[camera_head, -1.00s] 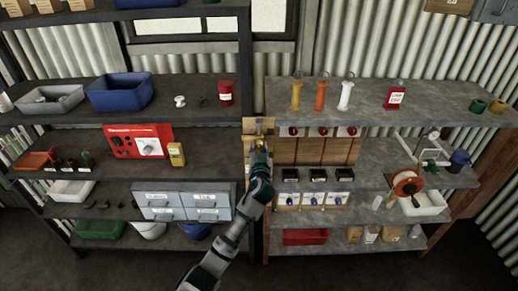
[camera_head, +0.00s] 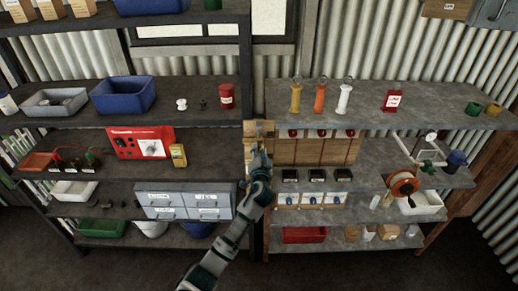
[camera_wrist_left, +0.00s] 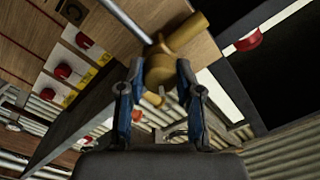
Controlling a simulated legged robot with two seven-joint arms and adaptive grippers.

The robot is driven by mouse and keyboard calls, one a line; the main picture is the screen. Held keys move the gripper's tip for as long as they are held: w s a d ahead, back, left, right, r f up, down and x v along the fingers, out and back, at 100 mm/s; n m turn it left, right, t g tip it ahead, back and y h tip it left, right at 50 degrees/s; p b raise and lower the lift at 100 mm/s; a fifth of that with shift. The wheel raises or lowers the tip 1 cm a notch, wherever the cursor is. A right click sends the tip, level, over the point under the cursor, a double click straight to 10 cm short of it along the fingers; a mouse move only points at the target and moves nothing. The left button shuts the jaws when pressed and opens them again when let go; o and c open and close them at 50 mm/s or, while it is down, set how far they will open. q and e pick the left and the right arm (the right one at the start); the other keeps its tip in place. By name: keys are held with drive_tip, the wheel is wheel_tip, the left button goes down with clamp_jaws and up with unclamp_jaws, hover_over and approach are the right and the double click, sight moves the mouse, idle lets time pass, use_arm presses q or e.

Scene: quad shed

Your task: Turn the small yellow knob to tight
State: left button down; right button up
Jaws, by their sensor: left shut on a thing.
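A narrow wooden board (camera_head: 251,128) stands between the two shelf units, with yellowish fittings on it. My left gripper (camera_head: 259,157) reaches up to it and hides its lower part. In the left wrist view, a yellow-brown knob (camera_wrist_left: 158,69) sits between the two blue-edged fingers of my left gripper (camera_wrist_left: 157,75), which is shut on it. A rounded yellow-brown fitting (camera_wrist_left: 186,35) and a pale metal rod adjoin the knob. I cannot read any tight mark or the knob's angle. My right gripper is not in view.
To the left stand a red panel box (camera_head: 127,146), a yellow meter (camera_head: 178,155) and grey drawers (camera_head: 183,200). The floor in front is clear.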

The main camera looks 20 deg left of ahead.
use_arm(q)
drive_tip(key=m+p, duration=0.6)
drive_tip(key=m, duration=0.4)
drive_tip(key=shift+r+m, duration=0.1)
drive_tip(key=shift+m, duration=0.6)
drive_tip(key=c, duration=0.8)
unclamp_jaws()
drive_tip(key=shift+w, duration=0.1)
drive_tip(key=shift+o, duration=0.2)
drive_tip(key=v, duration=1.2)
drive_tip(key=shift+f, duration=0.25)
